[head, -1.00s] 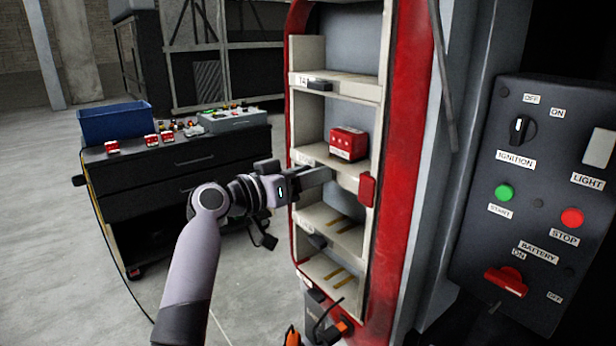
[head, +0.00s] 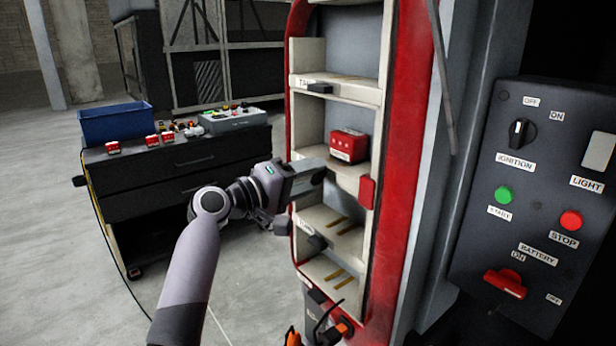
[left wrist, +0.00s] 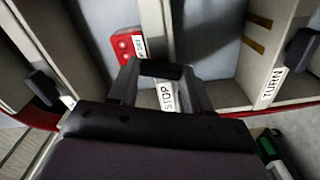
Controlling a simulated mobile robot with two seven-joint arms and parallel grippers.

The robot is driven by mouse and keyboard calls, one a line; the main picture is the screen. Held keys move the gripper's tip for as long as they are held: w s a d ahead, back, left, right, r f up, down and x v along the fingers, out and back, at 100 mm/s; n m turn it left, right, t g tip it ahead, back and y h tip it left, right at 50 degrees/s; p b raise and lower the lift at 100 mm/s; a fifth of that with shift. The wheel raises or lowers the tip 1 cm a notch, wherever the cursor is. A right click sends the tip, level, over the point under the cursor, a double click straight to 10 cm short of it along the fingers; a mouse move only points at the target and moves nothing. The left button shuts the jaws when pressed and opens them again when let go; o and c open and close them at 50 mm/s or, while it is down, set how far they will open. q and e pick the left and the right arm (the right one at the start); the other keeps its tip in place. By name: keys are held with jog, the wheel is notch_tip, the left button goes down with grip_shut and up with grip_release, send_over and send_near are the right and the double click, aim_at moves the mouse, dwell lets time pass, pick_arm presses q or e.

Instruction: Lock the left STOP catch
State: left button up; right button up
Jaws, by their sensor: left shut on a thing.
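My left gripper (head: 316,178) is at the left edge of the rack, at the STOP shelf. In the left wrist view its two fingers (left wrist: 160,78) are shut on the ends of a black catch, the left STOP catch (left wrist: 160,69), just above the STOP label (left wrist: 167,97). In the head view the gripper hides this catch and label. A red lamp unit (head: 348,145) sits on the STOP shelf, and it also shows in the left wrist view (left wrist: 126,46). A red tab (head: 367,192) is on the shelf's right edge. My right gripper is out of view.
Other black catches sit on the rack's left edge, at the TAIL shelf (head: 319,88) and the TURN shelf (head: 316,242). A dark drawer cabinet (head: 170,185) with a blue bin (head: 116,124) stands left. A switch panel (head: 530,200) is at right.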

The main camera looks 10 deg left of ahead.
pick_arm(q)
jog(key=shift+n, duration=1.9)
jog(key=o, duration=1.1)
jog(key=shift+c, duration=0.2)
jog(key=b+v, duration=0.1)
jog(key=v, duration=0.6)
jog(key=shift+s+a, duration=0.1)
